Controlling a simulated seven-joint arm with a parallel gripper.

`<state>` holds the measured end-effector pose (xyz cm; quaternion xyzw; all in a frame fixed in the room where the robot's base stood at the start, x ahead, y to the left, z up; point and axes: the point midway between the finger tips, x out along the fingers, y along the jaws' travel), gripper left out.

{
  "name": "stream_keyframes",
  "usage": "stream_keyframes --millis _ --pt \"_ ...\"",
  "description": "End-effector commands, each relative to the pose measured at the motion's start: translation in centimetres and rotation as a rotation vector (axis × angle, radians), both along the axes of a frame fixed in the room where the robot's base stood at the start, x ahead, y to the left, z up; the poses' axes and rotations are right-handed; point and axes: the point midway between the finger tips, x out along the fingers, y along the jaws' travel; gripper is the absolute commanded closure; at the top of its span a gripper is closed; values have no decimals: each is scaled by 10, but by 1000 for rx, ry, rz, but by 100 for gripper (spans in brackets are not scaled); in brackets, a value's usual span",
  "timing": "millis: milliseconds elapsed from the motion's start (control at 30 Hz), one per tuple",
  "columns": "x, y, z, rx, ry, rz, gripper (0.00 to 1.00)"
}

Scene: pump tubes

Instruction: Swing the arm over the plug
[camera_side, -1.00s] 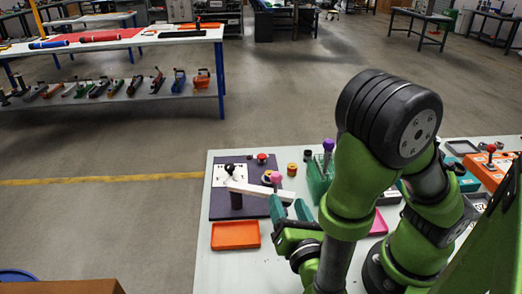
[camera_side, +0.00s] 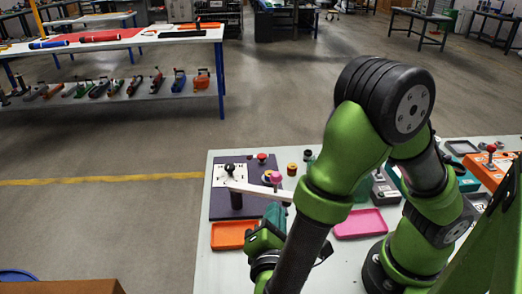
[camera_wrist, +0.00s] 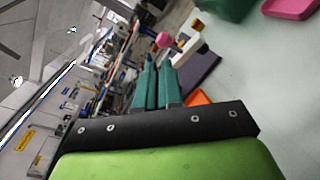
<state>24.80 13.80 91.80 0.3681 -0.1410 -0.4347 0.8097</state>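The white arm (camera_side: 250,189) lies above the purple board (camera_side: 220,207), running right from a dark post (camera_side: 236,201). A pink knob (camera_side: 276,177) stands near its right end. The knob (camera_wrist: 163,40) and part of the white arm (camera_wrist: 187,50) also show in the wrist view, beyond my fingertips. My gripper (camera_side: 273,208) is in front of the arm's right end, below the knob in the side view. In the wrist view its teal fingers (camera_wrist: 158,63) are together with nothing between them. I cannot make out the plug for certain.
A red knob (camera_side: 262,158) and a yellow ring (camera_side: 267,176) are on the board. An orange tray (camera_side: 231,236) lies in front of it, and a pink tray (camera_side: 360,224) to the right. A yellow-black piece (camera_side: 292,169) stands on the white table (camera_side: 225,270).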

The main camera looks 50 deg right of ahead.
Motion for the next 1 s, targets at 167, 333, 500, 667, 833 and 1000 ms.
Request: stream_keyframes --millis 167,333,500,667,833,1000 --pt "31 28 32 373 -307 -310 100" --pt "40 47 51 571 -495 -486 100" --pt "39 43 48 601 -550 -524 100" --pt "45 20 39 597 -549 -524 100" --pt "54 -13 24 596 -546 -522 100" --pt "63 -44 10 597 -546 -523 100"
